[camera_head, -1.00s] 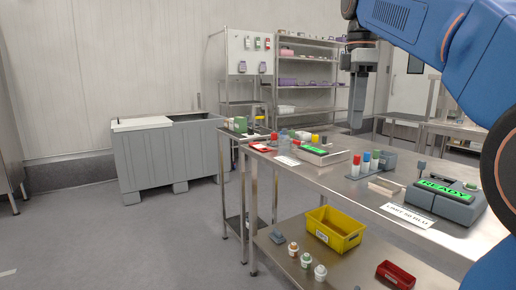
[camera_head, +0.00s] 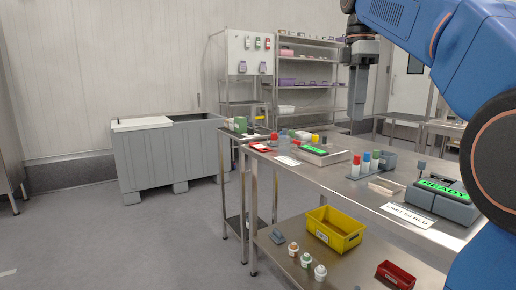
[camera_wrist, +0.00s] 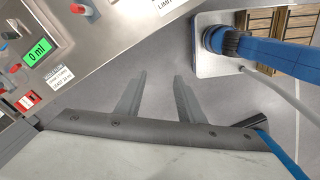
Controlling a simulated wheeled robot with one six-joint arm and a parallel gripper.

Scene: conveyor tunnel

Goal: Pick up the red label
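I cannot make out with certainty which thing is the red label. A flat red item (camera_head: 260,147) lies at the far left end of the steel table. A small red patch (camera_head: 267,43) shows on the upright panel behind, beside a green one. My gripper (camera_head: 358,112) hangs pointing down above the table's far side. In the wrist view, its two fingers (camera_wrist: 159,80) are apart with nothing between them, only grey floor behind.
The steel table (camera_head: 320,175) holds a scale (camera_head: 312,151), several coloured bottles and a READY device (camera_head: 440,190). A yellow bin (camera_head: 337,231) and a red bin (camera_head: 396,274) stand on the lower shelf. A grey tub (camera_head: 165,160) stands at left. Floor at left is free.

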